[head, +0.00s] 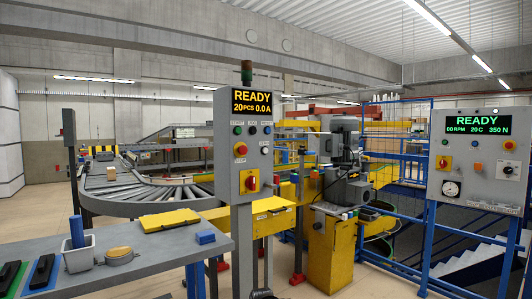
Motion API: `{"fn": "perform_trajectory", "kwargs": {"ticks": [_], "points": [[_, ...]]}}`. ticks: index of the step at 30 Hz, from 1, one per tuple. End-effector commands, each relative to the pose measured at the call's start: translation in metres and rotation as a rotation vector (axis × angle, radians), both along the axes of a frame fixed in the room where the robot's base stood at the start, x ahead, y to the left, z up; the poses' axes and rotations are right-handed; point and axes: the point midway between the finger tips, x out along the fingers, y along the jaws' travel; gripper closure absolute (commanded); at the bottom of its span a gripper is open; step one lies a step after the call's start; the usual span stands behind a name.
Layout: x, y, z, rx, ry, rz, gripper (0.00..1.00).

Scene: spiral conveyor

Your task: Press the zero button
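No button with a readable "zero" label shows; the labels are too small to read surely. The nearer grey control panel (223,160) stands on a post at the middle, its display (252,102) reading READY, 20 PCS, 0.0 A. It carries a green button (238,130), a dark button (253,130), a blue button (267,130), a red button (240,150), a white button (265,151) and a red-on-yellow rotary switch (250,182). My gripper is not in view.
A grey worktable (150,272) with a pale container (78,255), a round tan tin (120,253) and a blue block (205,238) fills the lower left. A curved roller conveyor (140,198) lies behind it. A yellow machine base (330,255) and blue railings stand between the panels.

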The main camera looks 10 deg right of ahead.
Motion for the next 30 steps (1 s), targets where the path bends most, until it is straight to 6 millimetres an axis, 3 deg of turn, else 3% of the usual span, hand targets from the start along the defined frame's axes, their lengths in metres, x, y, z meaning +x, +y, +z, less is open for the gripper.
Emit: {"fn": "perform_trajectory", "kwargs": {"ticks": [1, 3, 4, 30], "points": [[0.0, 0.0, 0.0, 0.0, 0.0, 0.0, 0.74], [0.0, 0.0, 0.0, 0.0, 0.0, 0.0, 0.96], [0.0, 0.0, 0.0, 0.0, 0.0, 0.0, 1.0], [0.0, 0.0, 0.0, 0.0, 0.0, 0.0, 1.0]]}}
